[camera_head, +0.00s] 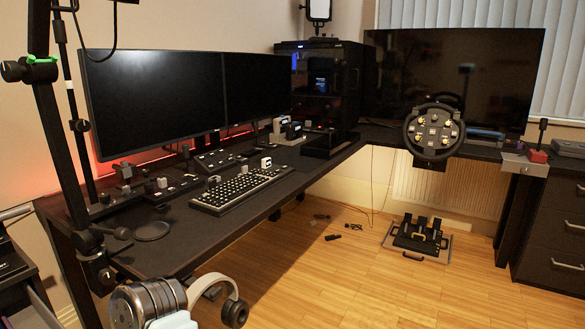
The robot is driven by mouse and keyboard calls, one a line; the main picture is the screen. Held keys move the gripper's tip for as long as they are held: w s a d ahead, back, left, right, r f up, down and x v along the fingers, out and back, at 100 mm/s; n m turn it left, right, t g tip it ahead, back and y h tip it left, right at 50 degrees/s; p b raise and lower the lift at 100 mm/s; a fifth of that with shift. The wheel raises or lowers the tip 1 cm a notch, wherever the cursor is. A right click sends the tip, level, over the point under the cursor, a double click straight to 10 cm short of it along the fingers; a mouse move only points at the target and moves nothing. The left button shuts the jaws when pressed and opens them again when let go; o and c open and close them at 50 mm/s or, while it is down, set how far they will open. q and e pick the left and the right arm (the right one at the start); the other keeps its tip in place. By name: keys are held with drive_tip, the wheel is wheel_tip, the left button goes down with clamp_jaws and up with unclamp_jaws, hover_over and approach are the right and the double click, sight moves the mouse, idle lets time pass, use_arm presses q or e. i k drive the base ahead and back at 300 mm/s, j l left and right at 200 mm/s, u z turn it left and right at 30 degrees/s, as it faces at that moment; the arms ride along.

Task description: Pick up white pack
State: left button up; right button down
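I cannot tell for sure which thing is the white pack. A small white block (266,162) stands at the back edge of the keyboard (240,190) on the black desk. Larger whitish-grey items (280,127) stand farther back, beside the computer case.
Two monitors (152,95) stand along the left wall. A computer case (318,85) fills the desk corner. A racing wheel (434,131) is mounted on the right desk; pedals (420,236) lie on the floor. The wooden floor (320,285) is largely clear.

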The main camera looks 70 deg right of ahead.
sight(266, 163)
drive_tip(key=k+j+z, duration=0.1)
drive_tip(key=z, duration=1.05)
drive_tip(key=i+z, duration=0.15)
drive_tip(key=z, duration=0.8)
drive_tip(key=i+l+u, duration=0.1)
drive_tip(key=l, duration=0.3)
drive_tip(key=i+l+u, duration=0.1)
drive_tip(key=l, duration=0.3)
drive_tip(key=i+l+u, duration=0.1)
drive_tip(key=i+l, duration=0.15)
drive_tip(key=l, duration=0.15)
drive_tip(key=i+l, duration=0.1)
drive_tip(key=l, duration=0.3)
drive_tip(key=u, duration=0.05)
